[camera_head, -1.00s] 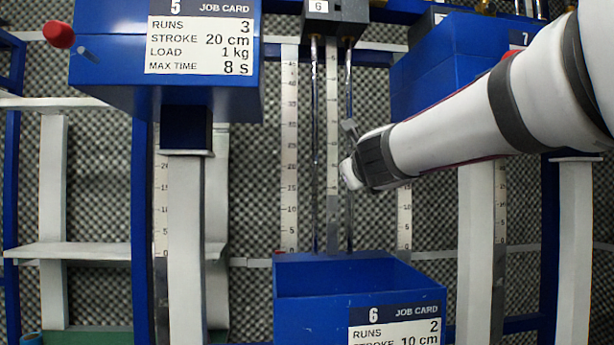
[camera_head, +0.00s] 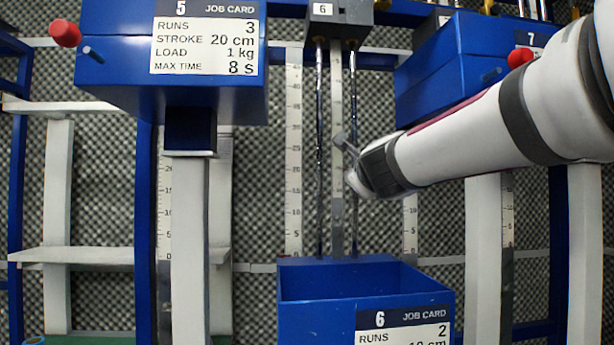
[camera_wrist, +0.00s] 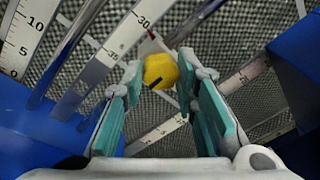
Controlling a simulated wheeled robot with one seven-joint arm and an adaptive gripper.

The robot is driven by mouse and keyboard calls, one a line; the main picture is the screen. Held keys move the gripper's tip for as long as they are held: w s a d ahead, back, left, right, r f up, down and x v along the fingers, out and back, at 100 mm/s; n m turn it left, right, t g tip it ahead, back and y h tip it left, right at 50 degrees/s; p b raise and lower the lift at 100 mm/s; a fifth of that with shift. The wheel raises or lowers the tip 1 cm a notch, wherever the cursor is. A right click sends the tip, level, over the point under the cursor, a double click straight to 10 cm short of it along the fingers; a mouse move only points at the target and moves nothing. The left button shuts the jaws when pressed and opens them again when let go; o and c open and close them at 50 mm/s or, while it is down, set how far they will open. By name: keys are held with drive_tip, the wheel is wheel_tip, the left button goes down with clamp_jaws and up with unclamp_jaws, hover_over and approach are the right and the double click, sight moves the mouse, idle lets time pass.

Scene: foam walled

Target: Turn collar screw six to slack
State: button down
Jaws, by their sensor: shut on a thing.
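Collar screw six is a yellow knob (camera_wrist: 160,71) with a short black mark, seen in the wrist view. My gripper (camera_wrist: 161,78) has its teal-padded fingers on either side of it and is shut on it. In the head view my gripper (camera_head: 345,158) is at the two shiny rods (camera_head: 320,150) of station 6, below the dark head block labelled 6 (camera_head: 340,22). The knob and its collar cannot be made out there, behind my gripper and wrist.
The open blue box of station 6 (camera_head: 300,312) stands below my gripper. The blue box of station 5 (camera_head: 120,60), with a red knob (camera_head: 65,33), is at upper left. The blue box of station 7 (camera_head: 440,70) is close behind my arm. White scales line the rods.

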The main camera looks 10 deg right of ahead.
drive_tip(key=c, duration=1.2)
unclamp_jaws()
drive_tip(key=shift+c, duration=0.2)
drive_tip(key=shift+s, duration=0.1)
drive_tip(key=s+a, duration=0.1)
drive_tip(key=s, duration=1)
drive_tip(key=shift+s+a, duration=0.25)
drive_tip(key=shift+s, duration=0.1)
drive_tip(key=s+d+f+m+g+h+p, duration=0.1)
drive_tip(key=s+d+f+m+g, duration=0.15)
drive_tip(key=s+f+m, duration=0.4)
drive_tip(key=s+d+f+m+g+h, duration=0.1)
drive_tip(key=d+f+m+g+h, duration=0.2)
drive_tip(key=m, duration=0.6)
drive_tip(key=s+d+f+m+g+p, duration=0.1)
drive_tip(key=s+d+f+m, duration=0.3)
drive_tip(key=m, duration=0.4)
drive_tip(key=s+a+f+m+g+y+p, duration=0.1)
drive_tip(key=s+a+f+m+g+y, duration=0.2)
drive_tip(key=s+f+m, duration=0.5)
drive_tip(key=s+a+f+m+g+y, duration=0.3)
drive_tip(key=s+f+m, duration=0.6)
drive_tip(key=m, duration=0.3)
drive_tip(key=shift+a+g+p, duration=0.35)
drive_tip(key=shift+a+g, duration=0.2)
drive_tip(key=shift+a, duration=0.1)
